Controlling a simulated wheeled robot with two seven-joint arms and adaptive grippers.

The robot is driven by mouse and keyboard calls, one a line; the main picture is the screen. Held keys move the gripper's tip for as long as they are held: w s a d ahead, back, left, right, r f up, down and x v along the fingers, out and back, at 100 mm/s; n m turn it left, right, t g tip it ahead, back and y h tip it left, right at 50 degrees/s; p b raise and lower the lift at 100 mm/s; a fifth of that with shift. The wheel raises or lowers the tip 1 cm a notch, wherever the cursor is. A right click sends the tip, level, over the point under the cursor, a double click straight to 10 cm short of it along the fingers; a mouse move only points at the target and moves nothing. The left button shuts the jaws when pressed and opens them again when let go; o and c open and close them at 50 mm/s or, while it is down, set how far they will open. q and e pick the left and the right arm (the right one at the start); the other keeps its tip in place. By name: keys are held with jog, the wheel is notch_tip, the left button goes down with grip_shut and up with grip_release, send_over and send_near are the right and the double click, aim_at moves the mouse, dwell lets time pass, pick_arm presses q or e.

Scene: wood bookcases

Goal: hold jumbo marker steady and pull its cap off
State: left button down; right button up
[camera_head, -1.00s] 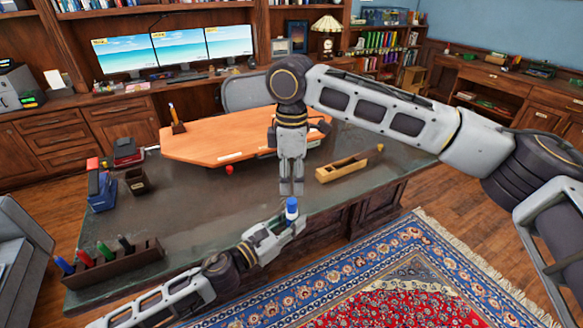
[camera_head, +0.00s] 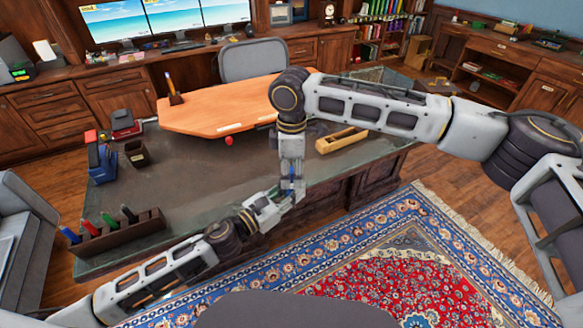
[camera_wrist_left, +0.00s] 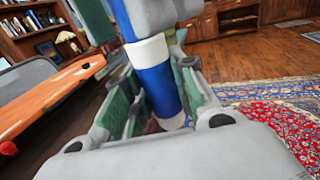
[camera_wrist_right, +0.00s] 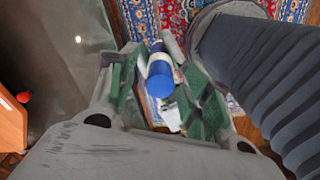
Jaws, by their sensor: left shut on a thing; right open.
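The jumbo marker (camera_wrist_left: 156,85) has a blue body, a white band and a blue cap. It stands upright in my left gripper (camera_head: 284,198), which is shut on its body in front of the desk edge. My right gripper (camera_head: 291,184) points down from above, open, with its fingers on either side of the cap. In the right wrist view the blue cap (camera_wrist_right: 160,85) shows between the open green-padded fingers, with a visible gap.
The dark desk (camera_head: 200,190) lies behind the grippers. A patterned rug (camera_head: 400,250) covers the floor in front.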

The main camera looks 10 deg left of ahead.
aim_at(291, 170)
grip_shut()
dwell(0.3)
jog(key=shift+r, duration=1.25)
dwell(1.1)
jog(key=shift+r, duration=1.95)
